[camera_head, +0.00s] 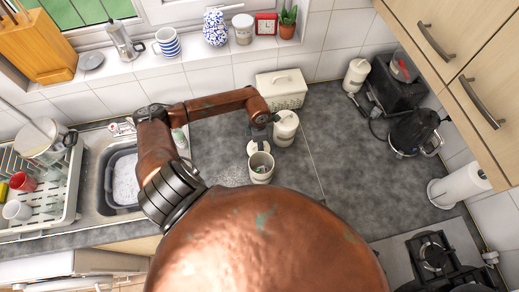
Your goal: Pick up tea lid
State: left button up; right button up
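An open whitish canister (261,177) stands on the grey counter with something small inside it. A flat, round, pale piece (252,149) that looks like the tea lid shows just behind the canister, partly covered by my gripper. My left gripper (260,137) comes down over this piece from a copper forearm that reaches in from the left. It is small and dark here, and I cannot tell whether its fingers are open, shut or touching the piece. My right gripper is not in view.
A lidded white canister (284,133) stands close to the right of my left gripper. A cream bread box (281,92) is behind. The sink (107,185) and dish rack (72,195) are at left. A kettle (411,132) and paper roll (463,186) are at right. The counter between is clear.

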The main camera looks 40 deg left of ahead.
pick_arm(q)
jog(key=shift+s+f, duration=0.15)
grip_shut()
dwell(0.4)
